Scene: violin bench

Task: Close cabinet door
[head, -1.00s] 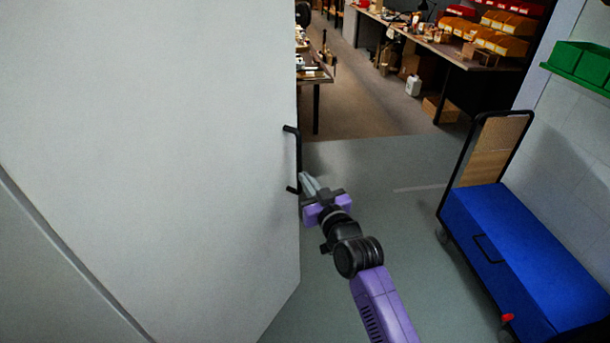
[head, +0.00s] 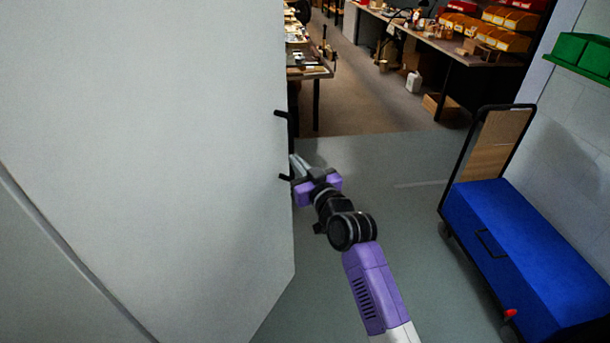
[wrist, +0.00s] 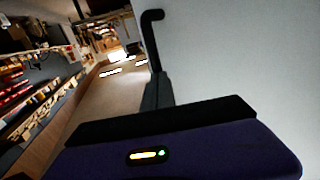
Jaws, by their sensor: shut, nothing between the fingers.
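The cabinet door (head: 150,150) is a large pale grey panel filling the left of the head view. It stands open, with its free edge near the picture's middle. A black bar handle (head: 291,133) is fixed near that edge, and its upper end shows in the wrist view (wrist: 151,32). My gripper (head: 294,165) is at the lower part of the handle, on the right of the door edge. Its fingers are shut with nothing between them and overlap the handle bar in the head view. I cannot tell whether they touch it.
A blue platform cart (head: 520,255) stands at the right, below green bins (head: 580,58) on the wall. Workbenches with orange bins (head: 505,20) are at the back. The grey floor (head: 400,175) between door and cart is clear.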

